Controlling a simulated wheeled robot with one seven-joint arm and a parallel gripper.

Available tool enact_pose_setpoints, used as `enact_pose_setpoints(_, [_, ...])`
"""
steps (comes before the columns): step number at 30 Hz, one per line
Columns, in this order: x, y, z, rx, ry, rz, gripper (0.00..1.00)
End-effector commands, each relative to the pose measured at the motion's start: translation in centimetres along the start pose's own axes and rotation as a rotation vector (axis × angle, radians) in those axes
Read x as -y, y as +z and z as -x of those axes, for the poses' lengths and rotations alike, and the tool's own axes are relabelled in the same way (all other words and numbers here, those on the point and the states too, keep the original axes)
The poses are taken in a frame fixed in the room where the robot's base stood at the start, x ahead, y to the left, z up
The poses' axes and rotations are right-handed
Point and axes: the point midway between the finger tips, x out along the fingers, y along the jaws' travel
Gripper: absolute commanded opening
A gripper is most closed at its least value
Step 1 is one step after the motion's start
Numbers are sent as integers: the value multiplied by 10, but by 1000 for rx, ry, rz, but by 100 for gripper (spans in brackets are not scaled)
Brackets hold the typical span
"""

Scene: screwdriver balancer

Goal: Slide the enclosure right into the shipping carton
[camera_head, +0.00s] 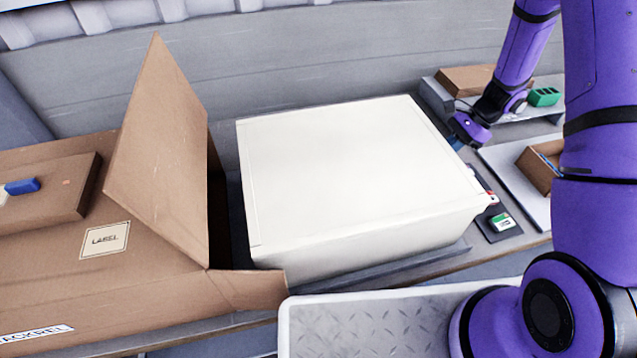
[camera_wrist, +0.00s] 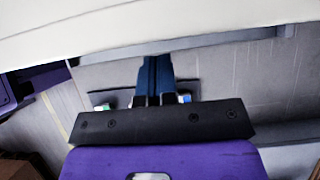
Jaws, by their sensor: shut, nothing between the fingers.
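The enclosure (camera_head: 350,180) is a large cream-white box lying flat in the middle of the bench. In the wrist view the enclosure (camera_wrist: 90,28) fills the top as a pale band. The brown shipping carton (camera_head: 50,285) lies at the left, its open end facing the enclosure. The enclosure's left end is at the carton's mouth; a raised flap (camera_head: 165,150) and a low front flap (camera_head: 247,289) hide how far in it is. My gripper (camera_head: 457,143) is at the enclosure's right side, pointing down. Its blue fingers (camera_wrist: 155,75) are together and empty; I cannot tell whether they touch the enclosure.
A dark mat with a green-and-white item (camera_head: 502,222) lies right of the enclosure. A grey shelf with a brown box (camera_head: 466,80) and green block (camera_head: 544,97) stands behind. Another small carton (camera_head: 541,168) is at right. A blue-handled tool (camera_head: 22,187) lies on the carton.

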Motion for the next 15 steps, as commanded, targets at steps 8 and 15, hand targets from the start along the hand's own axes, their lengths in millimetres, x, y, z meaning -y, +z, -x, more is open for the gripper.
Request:
enact_pose_setpoints(8, [0, -5, 0, 0, 0, 0, 0])
enact_pose_setpoints(15, [0, -5, 0, 0, 0, 0, 0])
